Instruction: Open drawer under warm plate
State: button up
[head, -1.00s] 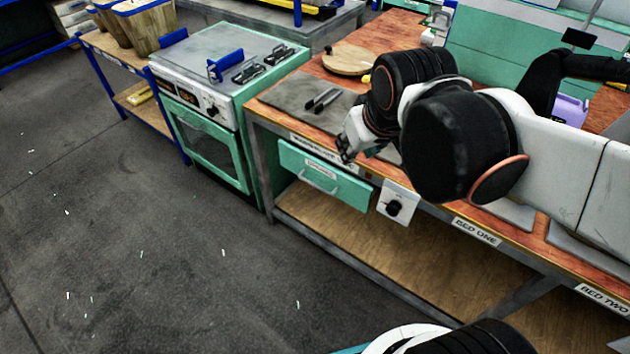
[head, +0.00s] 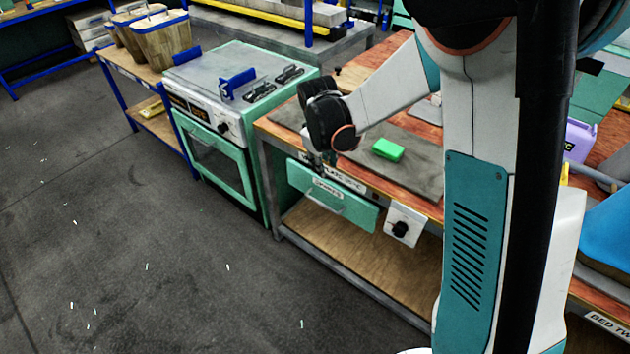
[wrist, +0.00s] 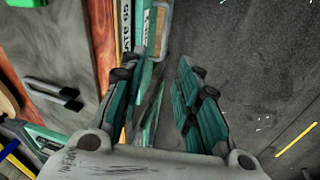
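The teal drawer (head: 352,209) is below the front edge of the wooden bench, with a light bar handle (head: 325,203) and a small label. Its front looks close under the bench edge, with no visible opening. The grey warm plate (head: 425,168) lies on the bench above it, and a plate label (head: 345,181) runs along the edge. My gripper (head: 318,160) is at the bench's front edge, above the drawer. In the wrist view my gripper (wrist: 168,90) has its fingers apart, pointing down past the bench edge. I cannot tell whether it touches the handle.
A green block (head: 388,149) lies on the plate. A white dial box (head: 404,227) is right of the drawer. A teal oven (head: 220,160) stands left of the bench. A wooden shelf (head: 340,250) is below.

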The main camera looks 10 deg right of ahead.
jog(key=shift+n+g, duration=0.5)
jog(key=shift+n, duration=0.1)
jog(key=w+f+b, duration=0.1)
jog(key=f, duration=0.6)
jog(key=w+f+b, duration=0.2)
jog(key=f, duration=0.6)
jog(key=w+d+f+b, duration=0.1)
jog(key=f+b, duration=0.1)
jog(key=f, duration=0.5)
jog(key=shift+w+f, duration=0.3)
jog(key=shift+c, duration=0.2)
grip_shut()
